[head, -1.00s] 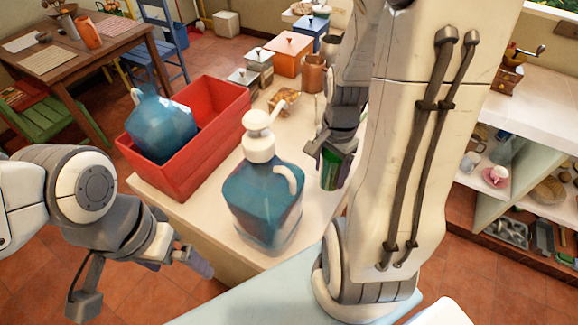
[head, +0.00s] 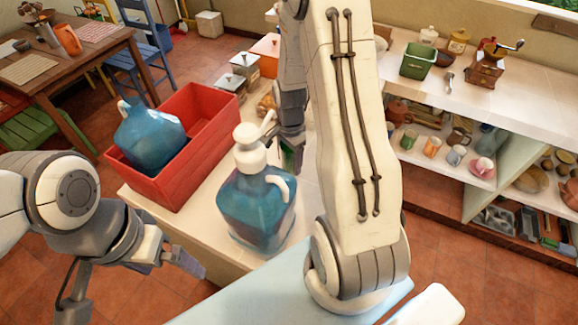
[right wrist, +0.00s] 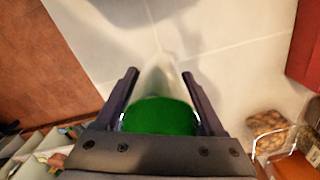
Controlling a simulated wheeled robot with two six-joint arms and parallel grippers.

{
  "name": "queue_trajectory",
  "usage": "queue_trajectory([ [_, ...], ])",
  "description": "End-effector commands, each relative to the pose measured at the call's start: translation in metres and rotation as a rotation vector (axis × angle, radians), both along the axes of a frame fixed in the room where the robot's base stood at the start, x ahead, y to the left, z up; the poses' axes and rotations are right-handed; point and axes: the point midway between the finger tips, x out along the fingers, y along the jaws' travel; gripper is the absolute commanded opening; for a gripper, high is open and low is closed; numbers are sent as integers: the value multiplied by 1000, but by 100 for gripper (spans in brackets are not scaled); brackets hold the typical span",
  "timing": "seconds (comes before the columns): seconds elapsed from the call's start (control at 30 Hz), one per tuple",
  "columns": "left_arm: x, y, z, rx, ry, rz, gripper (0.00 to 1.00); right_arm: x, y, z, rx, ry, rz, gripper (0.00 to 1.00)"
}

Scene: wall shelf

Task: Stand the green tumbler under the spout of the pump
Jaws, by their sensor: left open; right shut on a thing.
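The pump is a blue bottle (head: 255,208) with a white pump head and handle. It stands upright on the counter, and its white spout (head: 268,122) points up and right in the head view. My right gripper (head: 291,140) is just right of and behind the pump, shut on the green tumbler (head: 288,157). The pump and gripper partly hide the tumbler. In the right wrist view the tumbler (right wrist: 160,116) sits between both fingers, over pale tiles; its height above them is unclear. My left gripper (head: 168,262) is open and empty, left of the counter's front edge.
A red crate (head: 212,140) holding another blue jug (head: 150,135) stands left of the pump. Canisters (head: 243,66) stand behind. My right arm hides part of the counter. A shelf with cups and a green bin (head: 418,60) is at right.

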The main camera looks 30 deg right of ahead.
Motion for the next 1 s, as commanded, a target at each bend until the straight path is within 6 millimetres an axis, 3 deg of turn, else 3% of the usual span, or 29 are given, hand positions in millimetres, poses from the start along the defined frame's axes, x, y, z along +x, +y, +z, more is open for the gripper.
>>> queue_trajectory([
  [0.3, 0, 0, 12, 0, 0, 1, 100, 0, 0, -36, 2, 3, 0, 6],
  [0.7, 0, 0, 8, 0, 0, 0, 100, 0, 0, -43, 0, 1, 1, 6],
  [0.73, 0, 0, 8, 0, 0, 0, 100, 0, 0, -43, 0, 1, 1, 74],
  [0.8, 0, 0, 9, 0, 0, 0, 100, 0, 0, -42, 0, 1, 1, 100],
  [1.0, 0, 0, 9, 0, 0, 0, 100, 0, 0, -42, 0, 1, 0, 100],
])
